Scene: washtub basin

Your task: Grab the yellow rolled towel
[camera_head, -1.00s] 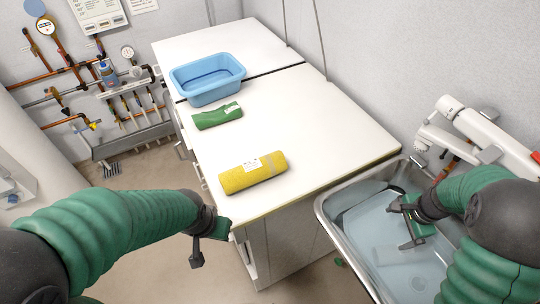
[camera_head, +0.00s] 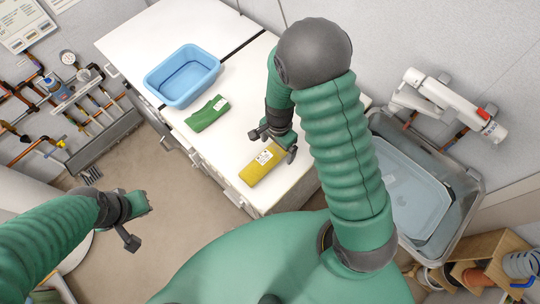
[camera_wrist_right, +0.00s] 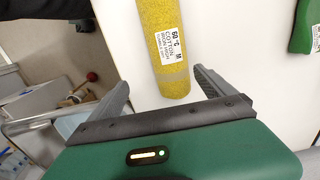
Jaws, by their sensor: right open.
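The yellow rolled towel (camera_head: 261,164) lies on the white countertop near its front edge, with a white label on it. In the right wrist view the towel (camera_wrist_right: 165,70) lies just beyond the fingers, its near end between the fingertip lines. My right gripper (camera_head: 272,143) is open and empty, just above the far end of the towel in the head view; it also shows in the right wrist view (camera_wrist_right: 160,88). I cannot tell that it touches the towel. My left gripper (camera_head: 138,222) hangs over the floor at the left, away from the counter; its jaws are unclear.
A green rolled towel (camera_head: 207,113) and a blue tub (camera_head: 182,75) stand farther back on the counter. A metal sink (camera_head: 468,190) with water is at the right. Pipes and a shelf line the left wall. The counter's front edge lies close to the yellow towel.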

